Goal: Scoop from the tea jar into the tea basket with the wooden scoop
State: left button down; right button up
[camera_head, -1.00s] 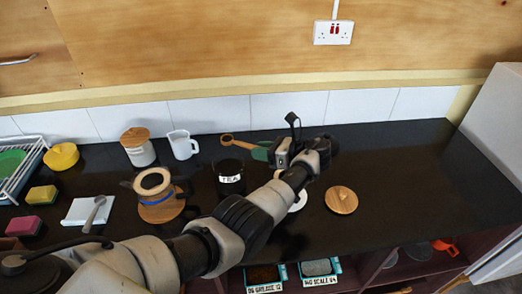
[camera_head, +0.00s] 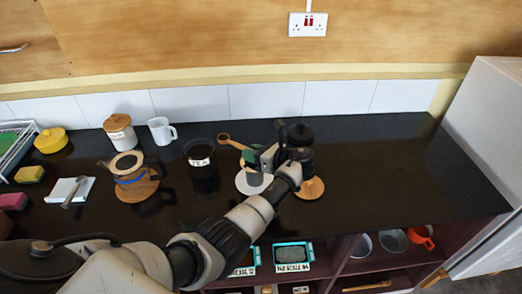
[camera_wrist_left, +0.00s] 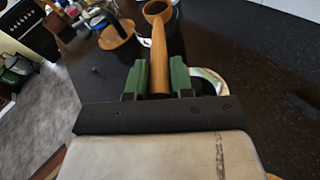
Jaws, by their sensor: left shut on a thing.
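My left gripper (camera_head: 258,157) is shut on the handle of the wooden scoop (camera_head: 224,138), whose bowl points left and away from the fingers. In the left wrist view the green fingers (camera_wrist_left: 160,75) clasp the handle, with the round bowl (camera_wrist_left: 157,9) beyond them. The black tea jar (camera_head: 202,160), open and labelled TEA, stands to the left of the gripper. The scoop bowl shows up and to the right of the jar's rim, outside it. A pot with a wooden ring on top (camera_head: 126,164) stands farther left on a wooden coaster; I cannot clearly see the tea basket. My right gripper is not in view.
A white saucer (camera_head: 247,187) lies below the gripper, and a wooden lid (camera_head: 312,188) lies right of it, partly behind my arm. A white jar (camera_head: 120,133) and mug (camera_head: 161,131) stand at the back. The counter's right side is clear.

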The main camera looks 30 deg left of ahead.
pick_arm(q)
jog(key=shift+s+a+f+m+t, duration=0.3)
jog(key=shift+f+t, duration=0.05)
jog(key=shift+t, duration=0.25)
jog(key=s+d+m+t+h+b, duration=0.3)
jog(key=s+d+m+t+h, duration=0.1)
jog(key=s, duration=0.3)
jog(key=s+d+f+m+t+h+b, duration=0.1)
jog(key=s+d+m+t+h+b, duration=0.2)
jog(key=s+d+m+t+h, duration=0.1)
jog(key=s+d+f+m+t+h+b, duration=0.1)
jog(key=s+d+m+t+h+b, duration=0.2)
jog(key=s, duration=0.7)
jog(key=d+m+t+h, duration=0.2)
jog(key=m+h, duration=0.2)
jog(key=m, duration=0.1)
jog(key=shift+s+d+m, duration=0.25)
jog(key=shift+s+m, duration=0.05)
jog(key=shift+s, duration=0.1)
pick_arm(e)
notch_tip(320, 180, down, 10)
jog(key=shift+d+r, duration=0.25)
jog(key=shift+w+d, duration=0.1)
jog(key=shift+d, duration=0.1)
